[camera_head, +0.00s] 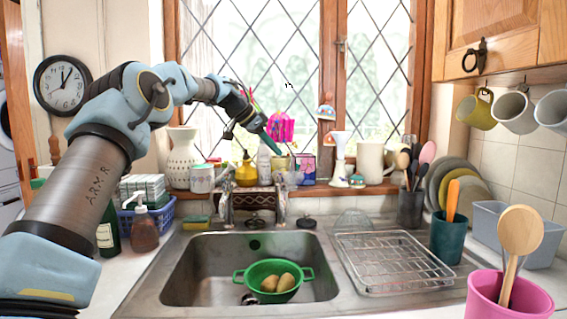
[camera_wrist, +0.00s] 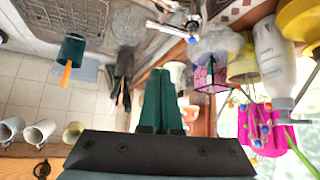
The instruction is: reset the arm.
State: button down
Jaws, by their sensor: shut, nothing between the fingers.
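My arm reaches in from the left of the head view, over the sink's left side toward the window. My gripper (camera_head: 275,147) is at its far end, in front of the window sill and above the taps. In the wrist view my gripper (camera_wrist: 165,75) shows as two green fingers pressed together, with nothing between them. The wrist view is upside down, with the sink area at the top and the cupboard at the bottom. In the head view the fingertips appear close to the sill items; whether they touch any, I cannot tell.
Below are the tap (camera_head: 226,206), the sink (camera_head: 195,265) with a green colander (camera_head: 254,282), and a wire rack (camera_head: 385,262). Mugs (camera_head: 513,112) hang at right.

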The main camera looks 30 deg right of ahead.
jog(key=shift+w+a+r, duration=0.15)
jog(key=shift+a+r, duration=0.15)
jog(key=shift+r, duration=0.05)
jog(key=s+a+f+n+y, duration=0.2)
jog(key=s+a+f+n, duration=0.2)
jog(key=a, duration=0.8)
jog(key=s+a+f+n+t+y, duration=0.1)
jog(key=s+a+f+n+y, duration=0.2)
jog(key=a+f, duration=0.6)
jog(key=s+a+f+n+t+y, duration=0.1)
jog(key=s+a+f+n, duration=0.5)
jog(key=a, duration=1)
jog(key=shift+s+a+f+y, duration=0.35)
jog(key=shift+s+y, duration=0.25)
jog(key=shift+y, duration=0.1)
jog(key=s+a+f+n, duration=0.1)
jog(key=s+a, duration=0.2)
jog(key=s, duration=0.1)
jog(key=s+a+f+n, duration=0.1)
jog(key=s+a+f, duration=0.1)
jog(key=s+a, duration=0.1)
jog(key=s+a+f+n+y, duration=0.1)
jog(key=s+a+n, duration=0.1)
jog(key=s, duration=0.3)
jog(key=shift+a+f, duration=0.25)
jog(key=shift+a, duration=0.45)
